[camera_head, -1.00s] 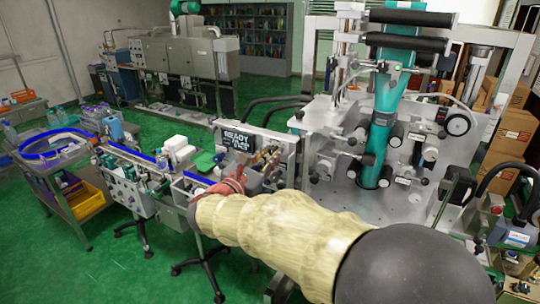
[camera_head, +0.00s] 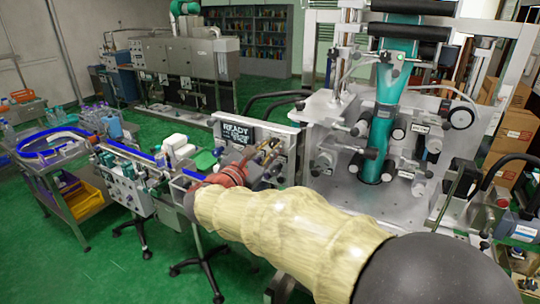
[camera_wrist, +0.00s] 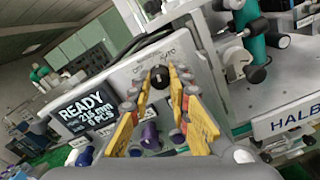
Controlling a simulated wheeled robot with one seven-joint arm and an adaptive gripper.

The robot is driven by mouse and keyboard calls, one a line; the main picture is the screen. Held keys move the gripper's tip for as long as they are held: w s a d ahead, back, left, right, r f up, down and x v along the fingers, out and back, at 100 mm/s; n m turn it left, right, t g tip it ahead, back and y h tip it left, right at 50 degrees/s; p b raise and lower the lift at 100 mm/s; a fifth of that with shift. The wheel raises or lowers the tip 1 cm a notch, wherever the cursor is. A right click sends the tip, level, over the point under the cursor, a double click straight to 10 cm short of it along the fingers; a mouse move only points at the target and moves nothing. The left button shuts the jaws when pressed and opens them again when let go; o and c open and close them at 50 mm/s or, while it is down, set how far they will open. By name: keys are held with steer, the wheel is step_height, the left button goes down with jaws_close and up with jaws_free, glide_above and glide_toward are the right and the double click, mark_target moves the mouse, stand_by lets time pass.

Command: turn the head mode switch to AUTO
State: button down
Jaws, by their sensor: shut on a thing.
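The head mode switch is a black round knob (camera_wrist: 160,76) on the grey control panel (camera_wrist: 118,72), in the upper middle of the wrist view. Lettering above it reads roughly OFF at the left and AUTO at the right. My gripper (camera_wrist: 159,78) has its yellow fingers on both sides of the knob, with the tips closed on it. Which mark the knob points to is too small to tell. In the head view my gripper (camera_head: 262,160) is at the panel's front, and the knob cannot be made out there.
A display (camera_wrist: 88,112) reading READY, 216 mm and 0 PCS is left of the knob. A purple knob (camera_wrist: 150,136) lies lower, between the fingers. The machine with the teal sleeve (camera_head: 385,110) stands right of the panel. A conveyor (camera_head: 140,158) runs to the left.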

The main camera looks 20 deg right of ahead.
steer(key=m+b, duration=0.2)
steer(key=b, duration=0.1)
steer(key=m+b, duration=0.2)
steer(key=b, duration=0.1)
steer(key=shift+f, duration=0.3)
steer(key=m+b, duration=0.2)
steer(key=b, duration=0.1)
steer(key=shift+r+m, duration=0.15)
steer(key=shift+m, duration=0.15)
steer(key=shift+r, duration=0.1)
steer(key=c, duration=1.8)
jaws_free()
steer(key=shift+o, duration=0.7)
steer(key=v, duration=1.2)
